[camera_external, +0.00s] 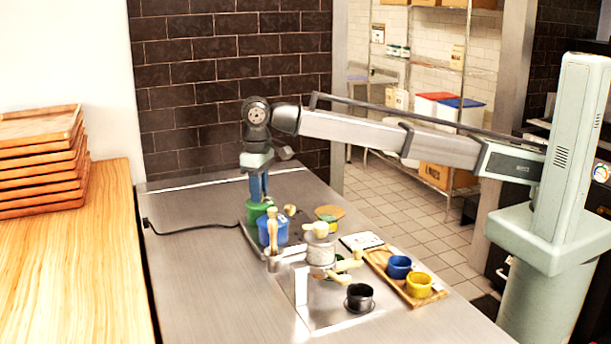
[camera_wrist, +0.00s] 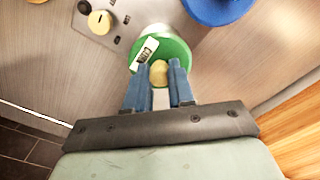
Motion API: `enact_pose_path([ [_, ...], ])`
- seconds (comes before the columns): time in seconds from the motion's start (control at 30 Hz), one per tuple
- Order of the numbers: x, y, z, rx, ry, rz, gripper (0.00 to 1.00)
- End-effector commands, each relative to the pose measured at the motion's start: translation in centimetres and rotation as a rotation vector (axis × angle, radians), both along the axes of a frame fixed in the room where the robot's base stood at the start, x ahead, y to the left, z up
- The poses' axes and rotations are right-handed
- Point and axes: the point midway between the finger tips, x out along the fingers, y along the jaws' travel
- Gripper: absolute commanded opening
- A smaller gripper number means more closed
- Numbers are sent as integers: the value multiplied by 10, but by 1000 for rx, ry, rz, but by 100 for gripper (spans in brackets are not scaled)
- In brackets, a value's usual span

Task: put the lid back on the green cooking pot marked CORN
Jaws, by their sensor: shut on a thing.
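A green pot (camera_external: 258,212) stands at the back of the steel counter, behind a blue pot (camera_external: 272,232). My gripper (camera_external: 259,197) points down directly above the green pot. In the wrist view my gripper (camera_wrist: 158,82) is shut on the pale round knob of a lid (camera_wrist: 158,73). Green surface (camera_wrist: 178,50) surrounds the knob, with a white label (camera_wrist: 145,52) bearing dark lettering too small to read surely. I cannot tell whether the lid touches the pot's rim; the fingers and the blue pot hide part of this.
The blue pot also shows close by in the wrist view (camera_wrist: 215,8). A pestle (camera_external: 272,222), a pale-topped jar (camera_external: 320,250), a black cup (camera_external: 360,297) and a wooden tray (camera_external: 440,292) with two bowls stand nearer. Stacked wooden trays (camera_external: 40,160) are left. The counter's left side is mostly clear.

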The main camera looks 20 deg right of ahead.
Motion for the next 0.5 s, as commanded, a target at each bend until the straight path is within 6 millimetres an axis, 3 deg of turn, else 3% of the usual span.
enact_pose_path([
  [0.47, 0, 0, 0, 0, 0, 0, 0],
  [0.5, 0, 0, 0, 0, 0, 0, 27],
])
